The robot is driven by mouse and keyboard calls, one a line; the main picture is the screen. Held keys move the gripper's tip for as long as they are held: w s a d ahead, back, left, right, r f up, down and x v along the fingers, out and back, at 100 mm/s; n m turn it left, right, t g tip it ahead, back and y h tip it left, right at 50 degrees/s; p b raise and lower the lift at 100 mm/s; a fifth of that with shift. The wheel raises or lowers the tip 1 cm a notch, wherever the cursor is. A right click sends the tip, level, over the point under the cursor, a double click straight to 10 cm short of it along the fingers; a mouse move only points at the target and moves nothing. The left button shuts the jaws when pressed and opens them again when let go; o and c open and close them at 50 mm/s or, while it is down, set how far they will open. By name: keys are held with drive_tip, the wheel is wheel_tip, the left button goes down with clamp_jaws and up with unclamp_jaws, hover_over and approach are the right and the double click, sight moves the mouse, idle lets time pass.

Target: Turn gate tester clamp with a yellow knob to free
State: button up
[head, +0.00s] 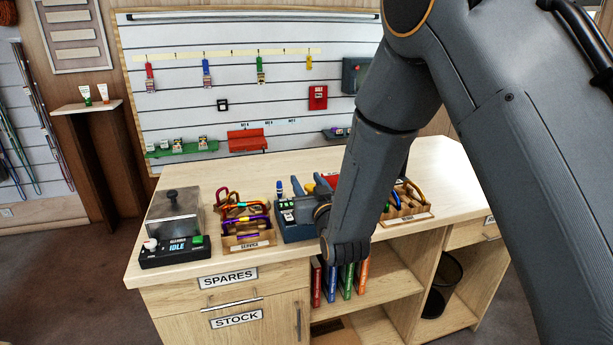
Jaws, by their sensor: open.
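The clamp's yellow knob (322,183) seems to be the small yellow rounded part showing just beyond my wrist, at the back of the blue unit; I cannot tell which way it is turned. My gripper (303,187) is largely masked by my own forearm and wrist. A gap or contact between gripper and knob cannot be made out. The blue unit (290,234) stands mid-counter with a small lit display; its right side is hidden behind my wrist.
A black box (175,252) reading IDLE stands at the counter's left end. Wooden trays of carabiners flank the blue unit, left (247,243) and right (408,217). Bare counter (250,168) lies behind them. Books (348,281) stand on the shelf below.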

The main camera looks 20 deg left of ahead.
drive_tip(key=shift+x, duration=0.85)
drive_tip(key=shift+d, duration=0.1)
clamp_jaws()
